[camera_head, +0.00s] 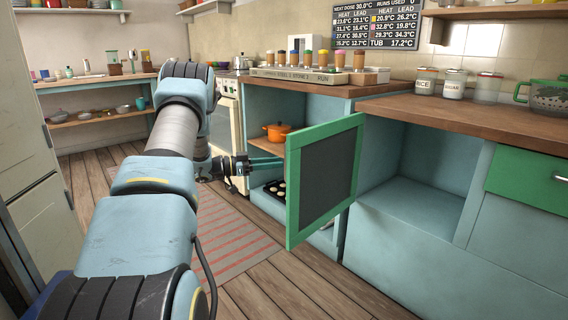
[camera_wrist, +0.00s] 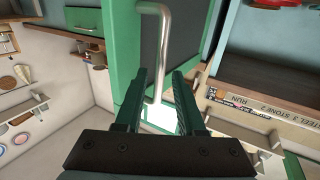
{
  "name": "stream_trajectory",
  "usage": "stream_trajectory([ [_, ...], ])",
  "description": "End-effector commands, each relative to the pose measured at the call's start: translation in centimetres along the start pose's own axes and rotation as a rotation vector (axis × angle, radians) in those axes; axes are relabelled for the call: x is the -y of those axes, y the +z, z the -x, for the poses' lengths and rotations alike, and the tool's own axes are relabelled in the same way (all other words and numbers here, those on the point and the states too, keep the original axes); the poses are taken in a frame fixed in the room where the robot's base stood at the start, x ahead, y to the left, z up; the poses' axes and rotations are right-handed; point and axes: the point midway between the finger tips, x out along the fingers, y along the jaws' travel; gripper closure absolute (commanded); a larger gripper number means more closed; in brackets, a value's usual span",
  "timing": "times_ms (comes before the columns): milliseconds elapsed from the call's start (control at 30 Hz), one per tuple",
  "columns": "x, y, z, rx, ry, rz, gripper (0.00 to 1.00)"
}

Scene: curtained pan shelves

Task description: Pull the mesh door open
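The mesh door (camera_head: 322,180) has a green frame and a dark panel. It stands swung partly out from the blue cupboard, whose inside shows to its left. In the wrist view the door's dark panel (camera_wrist: 195,30) carries a silver bar handle (camera_wrist: 163,45). My gripper (camera_head: 268,163) is at the door's left edge, its fingertips partly hidden behind the frame. In the wrist view my gripper (camera_wrist: 160,80) has its dark green fingers apart, with the handle's near end between them, closer to the left finger. The handle is hidden in the head view.
An orange pot (camera_head: 278,132) stands on the cupboard's shelf, with a muffin tin (camera_head: 276,190) below. An open, empty compartment (camera_head: 415,190) lies right of the door. A counter (camera_head: 470,110) with jars runs above. A striped rug (camera_head: 225,240) lies on the open floor.

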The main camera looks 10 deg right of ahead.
Motion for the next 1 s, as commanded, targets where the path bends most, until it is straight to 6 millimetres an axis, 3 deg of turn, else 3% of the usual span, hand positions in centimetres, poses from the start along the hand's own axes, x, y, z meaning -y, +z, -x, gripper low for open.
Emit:
stream_trajectory([
  [200, 0.0, 0.1, 4.2, 0.000, -0.002, 0.000, 0.62],
  [400, 0.0, 0.0, 5.9, -0.001, 0.001, 0.000, 0.62],
  [800, 0.2, -0.2, 6.1, 0.002, -0.013, -0.005, 0.62],
  [1000, 3.7, -3.2, 5.2, 0.083, -0.273, -0.069, 0.62],
])
